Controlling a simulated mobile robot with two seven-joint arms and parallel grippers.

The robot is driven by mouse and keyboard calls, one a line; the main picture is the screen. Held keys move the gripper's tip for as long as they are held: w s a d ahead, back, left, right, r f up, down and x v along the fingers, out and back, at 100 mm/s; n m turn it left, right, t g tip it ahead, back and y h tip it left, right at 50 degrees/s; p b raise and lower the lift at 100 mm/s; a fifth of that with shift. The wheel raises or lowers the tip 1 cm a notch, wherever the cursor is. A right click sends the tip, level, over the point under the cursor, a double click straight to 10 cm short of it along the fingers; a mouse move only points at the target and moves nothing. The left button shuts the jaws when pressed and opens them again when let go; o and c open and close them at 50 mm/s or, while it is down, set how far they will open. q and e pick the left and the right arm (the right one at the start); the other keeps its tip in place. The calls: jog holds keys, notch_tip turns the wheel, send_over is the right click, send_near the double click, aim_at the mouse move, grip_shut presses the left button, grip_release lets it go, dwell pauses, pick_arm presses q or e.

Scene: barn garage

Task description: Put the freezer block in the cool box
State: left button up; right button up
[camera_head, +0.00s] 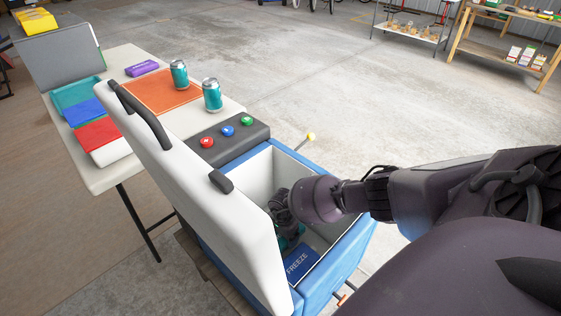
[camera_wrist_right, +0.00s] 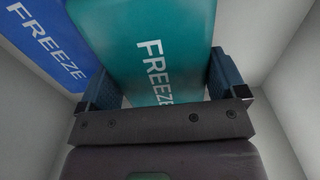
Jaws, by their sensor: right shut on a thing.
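The blue cool box (camera_head: 345,252) stands with its white lid (camera_head: 185,170) raised on the left. My right gripper (camera_wrist_right: 160,82) reaches down inside the box and is shut on a teal freezer block (camera_wrist_right: 145,45) marked FREEZE. The teal block shows only as a small patch in the head view (camera_head: 287,243), mostly hidden by my gripper. A blue freezer block (camera_head: 301,263) marked FREEZE is also inside the box, at the near end. It shows left of the teal block in the wrist view (camera_wrist_right: 45,40). My left gripper is not in view.
A dark panel (camera_head: 233,146) with red, blue and green buttons adjoins the box. The white table (camera_head: 105,180) behind the lid holds two teal cans (camera_head: 179,75) (camera_head: 212,95), an orange mat (camera_head: 160,92) and a purple packet (camera_head: 142,68). Open floor lies beyond.

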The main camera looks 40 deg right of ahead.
jog(key=shift+w+r, duration=0.15)
jog(key=shift+r, duration=0.15)
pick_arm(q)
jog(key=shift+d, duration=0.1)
pick_arm(e)
jog(key=shift+f, duration=0.5)
pick_arm(q)
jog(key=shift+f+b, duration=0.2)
jog(key=shift+b, duration=0.15)
pick_arm(e)
jog(key=shift+f, duration=0.2)
jog(key=o, duration=1)
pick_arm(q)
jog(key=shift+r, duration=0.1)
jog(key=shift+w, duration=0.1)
pick_arm(e)
jog(key=shift+r, duration=0.1)
